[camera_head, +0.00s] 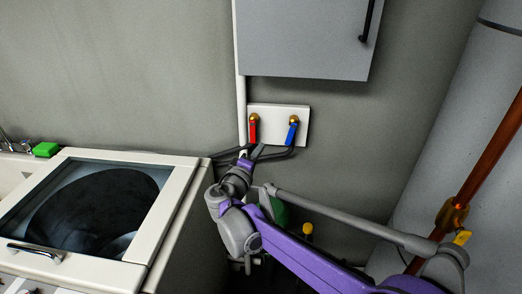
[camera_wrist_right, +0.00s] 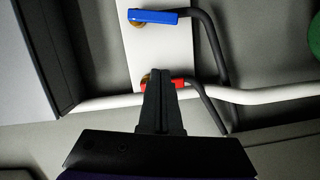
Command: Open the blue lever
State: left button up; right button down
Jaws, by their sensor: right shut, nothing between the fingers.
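The blue lever (camera_head: 292,132) sits on the right of a white wall plate (camera_head: 273,112), on a brass valve, pointing down and slightly left. It also shows in the right wrist view (camera_wrist_right: 153,17), clear of the fingers. A red lever (camera_head: 253,131) hangs down on the left of the plate; in the right wrist view it (camera_wrist_right: 179,83) is partly hidden behind my fingers. My right gripper (camera_head: 257,151) is shut and empty, just below the red lever and to the lower left of the blue one. I cannot tell whether it touches the red lever. My left gripper is not in view.
A grey wall cabinet (camera_head: 305,35) hangs above the plate. Dark hoses (camera_head: 281,156) run below the valves. A white top-loading washer (camera_head: 175,172) stands at left. A copper pipe (camera_head: 490,155) and a large grey cylinder (camera_head: 445,130) are at right.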

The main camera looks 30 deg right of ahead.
aim_at(288, 140)
jog(key=w+d+f, duration=0.1)
jog(key=w+d, duration=0.1)
jog(key=d, duration=0.7)
jog(key=shift+f, duration=0.2)
jog(key=shift+d, duration=0.15)
jog(key=shift+s+d+f+n, duration=0.35)
jog(key=shift+s+d+n, duration=0.15)
jog(key=shift+n, duration=0.2)
jog(key=shift+s+d, duration=0.1)
jog(key=shift+d, duration=0.1)
jog(key=shift+a, duration=0.1)
